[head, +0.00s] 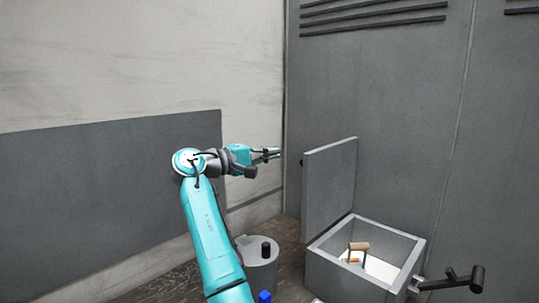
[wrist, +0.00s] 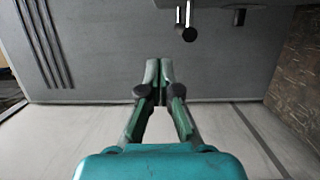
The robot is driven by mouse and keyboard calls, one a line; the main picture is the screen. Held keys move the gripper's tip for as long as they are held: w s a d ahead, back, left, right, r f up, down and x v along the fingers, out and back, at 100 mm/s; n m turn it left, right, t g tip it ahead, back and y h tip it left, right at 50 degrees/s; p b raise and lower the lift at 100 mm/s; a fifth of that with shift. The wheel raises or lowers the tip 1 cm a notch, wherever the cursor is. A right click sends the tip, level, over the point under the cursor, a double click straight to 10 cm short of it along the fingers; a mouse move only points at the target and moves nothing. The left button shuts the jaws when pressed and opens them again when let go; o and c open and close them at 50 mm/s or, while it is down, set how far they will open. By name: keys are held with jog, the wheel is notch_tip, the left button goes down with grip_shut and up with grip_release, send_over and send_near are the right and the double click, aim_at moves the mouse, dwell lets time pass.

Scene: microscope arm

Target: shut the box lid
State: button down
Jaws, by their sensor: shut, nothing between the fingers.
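The grey box (head: 323,270) stands at the lower right of the head view, with its lid (head: 331,187) raised upright along its left side. The box is open, and a small wooden-looking item (head: 358,246) shows inside. My gripper (head: 277,153) is in the air to the left of the lid, near the height of its top and apart from it in the picture. In the wrist view my gripper (wrist: 159,64) has its fingertips together with nothing between them. I cannot clearly make out the box or lid in the wrist view.
A grey cylinder (head: 260,262) with a black knob stands left of the box. A blue item (head: 264,296) is at the bottom edge. A dark handle-like part (head: 466,279) sticks out right of the box. A tall grey cabinet (head: 400,110) rises behind.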

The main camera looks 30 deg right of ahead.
jog(key=s+d, duration=0.3)
jog(key=d, duration=0.5)
jog(key=shift+d, duration=0.1)
dwell(0.3)
